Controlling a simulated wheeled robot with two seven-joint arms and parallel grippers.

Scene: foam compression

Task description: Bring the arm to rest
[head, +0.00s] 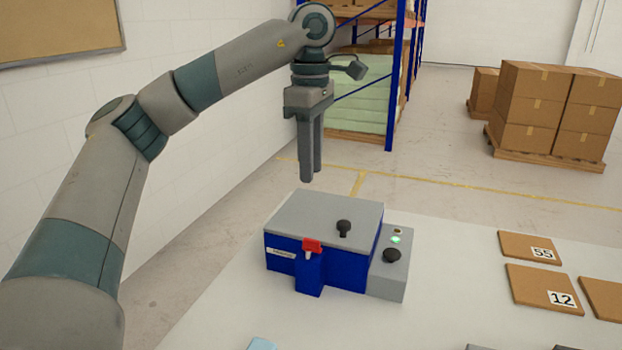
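My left arm reaches in from the left, and its gripper (310,178) points straight down in the air above and behind the blue machine. Its two fingers overlap from this angle, so the gap between them cannot be judged. Nothing shows between or below them. The blue machine (290,255) stands on the pale table with its grey lid (325,215) down. The lid has a black knob (343,228), and a red latch (312,245) sits on the front. A grey control box (392,275) at its right has a lit green lamp (396,239) and a black button (391,255). My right gripper is not in view.
On the table (440,270) at right lie brown boards marked 55 (525,246) and 12 (540,288), and another board (605,298) at the edge. A light-blue piece (262,344) is cut off below. Stacked cartons (555,110) and a blue rack (398,85) stand behind.

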